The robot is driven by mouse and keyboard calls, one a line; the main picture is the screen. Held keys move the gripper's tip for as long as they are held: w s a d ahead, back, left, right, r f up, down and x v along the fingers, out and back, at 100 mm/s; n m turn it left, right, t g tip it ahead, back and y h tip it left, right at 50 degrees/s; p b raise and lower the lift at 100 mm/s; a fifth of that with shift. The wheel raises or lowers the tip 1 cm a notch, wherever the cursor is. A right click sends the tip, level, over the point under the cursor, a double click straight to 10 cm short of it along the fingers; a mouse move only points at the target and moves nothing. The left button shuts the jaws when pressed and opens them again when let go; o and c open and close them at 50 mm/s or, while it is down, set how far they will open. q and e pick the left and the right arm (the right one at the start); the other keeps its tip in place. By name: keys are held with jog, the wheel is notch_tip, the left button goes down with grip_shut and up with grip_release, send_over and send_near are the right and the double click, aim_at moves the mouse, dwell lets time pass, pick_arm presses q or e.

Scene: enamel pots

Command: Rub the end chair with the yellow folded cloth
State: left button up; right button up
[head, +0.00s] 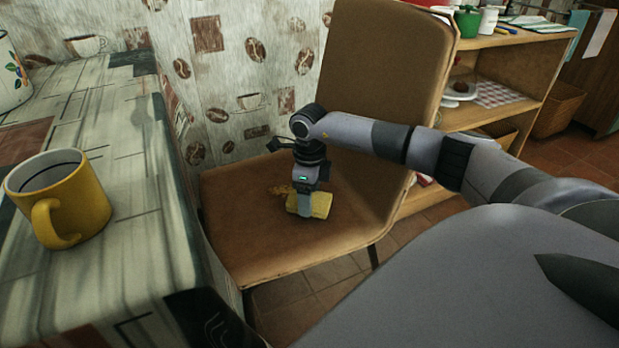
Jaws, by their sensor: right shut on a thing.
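The end chair (262,252) has a brown padded seat and a tall brown back (380,70). It stands in the middle of the head view, beside the table. The yellow folded cloth (319,205) is on the chair's seat, near its middle. My right gripper (306,205) points down over the seat and is shut on the yellow cloth. The gripper covers part of the cloth, and I cannot tell how firmly the cloth presses on the seat. My left gripper is not in view.
A table with a patterned top (130,245) fills the left side. A yellow mug (75,205) stands on it near the front, and a white enamel pot (12,75) is at the far left edge. Wooden shelves (500,110) with several items stand behind the chair at right.

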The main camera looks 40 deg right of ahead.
jog(key=shift+f+b, duration=0.35)
jog(key=shift+f, duration=0.4)
